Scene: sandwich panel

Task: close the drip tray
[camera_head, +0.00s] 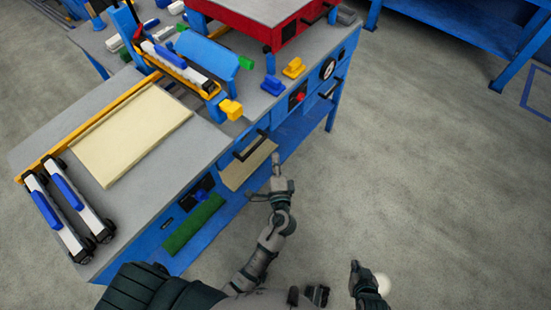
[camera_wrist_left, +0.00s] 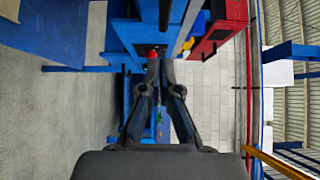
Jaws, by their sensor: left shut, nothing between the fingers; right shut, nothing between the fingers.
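A flat tan piece (camera_head: 248,168), probably the drip tray, shows at the front of the blue workbench (camera_head: 150,240), below a black bar handle (camera_head: 251,145). I cannot tell how far it stands out. My left gripper (camera_head: 276,160) is shut and empty, just to the right of the tan piece, seemingly apart from it. In the left wrist view its fingertips (camera_wrist_left: 160,64) meet in front of the blue bench frame, with a small red part behind them. My right gripper (camera_head: 355,266) is shut and empty, low in the head view, over the floor away from the bench.
A cream panel (camera_head: 130,135) lies on the grey bench top beside two roller units (camera_head: 66,212). A red box (camera_head: 268,10) and yellow and blue blocks stand further back. A green strip (camera_head: 193,223) lies low on the bench.

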